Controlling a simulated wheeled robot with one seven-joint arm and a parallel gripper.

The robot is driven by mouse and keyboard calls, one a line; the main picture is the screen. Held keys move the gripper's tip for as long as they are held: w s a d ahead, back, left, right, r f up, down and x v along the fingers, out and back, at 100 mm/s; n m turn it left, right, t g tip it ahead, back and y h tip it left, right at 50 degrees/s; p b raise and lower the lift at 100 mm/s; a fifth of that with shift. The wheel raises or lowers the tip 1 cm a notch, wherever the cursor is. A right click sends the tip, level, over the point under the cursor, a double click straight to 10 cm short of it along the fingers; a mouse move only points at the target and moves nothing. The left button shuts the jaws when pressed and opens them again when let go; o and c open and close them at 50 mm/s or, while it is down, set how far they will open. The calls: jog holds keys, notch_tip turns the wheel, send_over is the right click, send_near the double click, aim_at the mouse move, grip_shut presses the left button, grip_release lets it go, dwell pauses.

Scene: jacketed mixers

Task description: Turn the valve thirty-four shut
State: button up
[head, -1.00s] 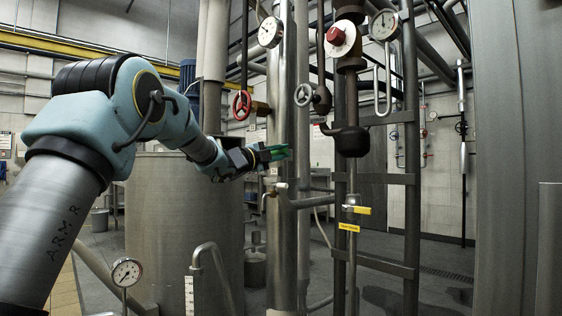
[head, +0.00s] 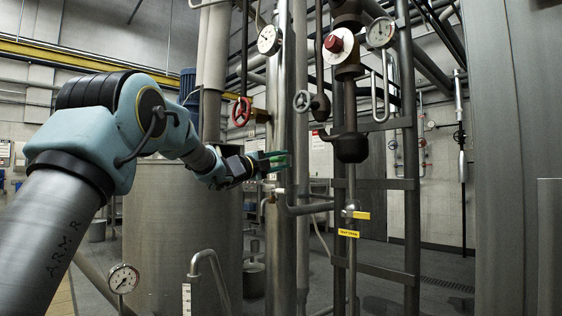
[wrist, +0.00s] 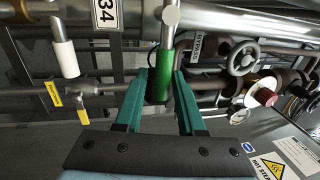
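In the wrist view, a lever with a green sleeve (wrist: 167,62) and a dark end hangs from a bright metal pipe. A white tag reading 34 (wrist: 105,14) is on that pipe, just left of the lever. My gripper (wrist: 160,75) has its two teal fingers apart, one on each side of the green sleeve. Narrow gaps seem to show beside the sleeve; I cannot tell whether either finger touches it. In the head view my gripper (head: 278,161) is in front of the tall vertical pipe, and the green lever cannot be told apart from the fingers.
A white-sleeved lever (wrist: 64,55) and a yellow-tagged pipe fitting (wrist: 55,93) are left of my gripper. A grey handwheel (wrist: 243,58) and a red-centred knob (wrist: 264,93) are right. In the head view a red handwheel (head: 241,111) is above left, and a dark pipe frame (head: 411,180) stands right.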

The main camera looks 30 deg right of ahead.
jog(key=shift+o, duration=0.8)
jog(key=b+v, duration=0.1)
jog(key=v, duration=0.9)
jog(key=shift+a, duration=0.4)
jog(key=shift+f, duration=0.1)
